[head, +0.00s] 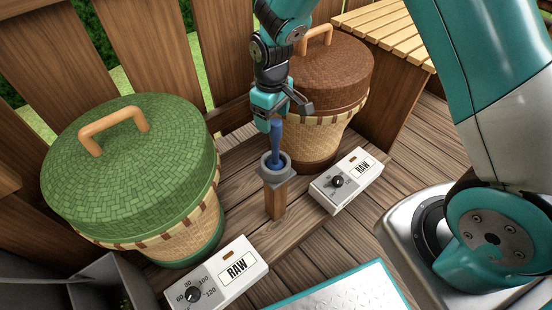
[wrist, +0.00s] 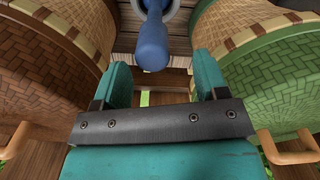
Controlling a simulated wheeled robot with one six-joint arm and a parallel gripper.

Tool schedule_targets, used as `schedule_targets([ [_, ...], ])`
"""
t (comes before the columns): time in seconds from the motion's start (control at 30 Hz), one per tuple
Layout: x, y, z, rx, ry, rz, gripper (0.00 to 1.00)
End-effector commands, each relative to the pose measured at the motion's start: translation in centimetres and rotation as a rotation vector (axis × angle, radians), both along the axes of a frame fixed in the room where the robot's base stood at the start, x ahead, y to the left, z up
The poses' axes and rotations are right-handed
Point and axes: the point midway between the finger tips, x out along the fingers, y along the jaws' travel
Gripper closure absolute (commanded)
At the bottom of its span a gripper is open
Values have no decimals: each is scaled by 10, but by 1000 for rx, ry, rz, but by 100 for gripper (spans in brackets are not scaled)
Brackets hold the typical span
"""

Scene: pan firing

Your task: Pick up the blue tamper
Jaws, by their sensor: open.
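The blue tamper (head: 276,138) stands upright in a grey holder (head: 267,174) on a short wooden post, between the two baskets. Its lower end is hidden inside the holder. My gripper (head: 278,113) is just above and around the top of the tamper's handle. In the wrist view the tamper (wrist: 152,45) shows between and just beyond the fingertips of my open gripper (wrist: 161,65). I see no closed contact on it; the gripper holds nothing.
A green-lidded basket (head: 130,170) stands on the left and a brown-lidded basket (head: 325,75) stands close behind on the right. Two white dial boxes marked RAW (head: 218,279) (head: 345,181) lie on the deck. A teal-edged metal plate (head: 345,292) is at the front.

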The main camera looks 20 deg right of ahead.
Motion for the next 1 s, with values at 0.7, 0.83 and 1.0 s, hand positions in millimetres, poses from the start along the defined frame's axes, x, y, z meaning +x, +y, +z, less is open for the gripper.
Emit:
schedule_targets([
  [0.7,4,-6,-52,0,0,0,45],
  [0.83,4,-6,-52,1,-1,0,75],
  [1.0,4,-6,-52,1,-1,0,100],
])
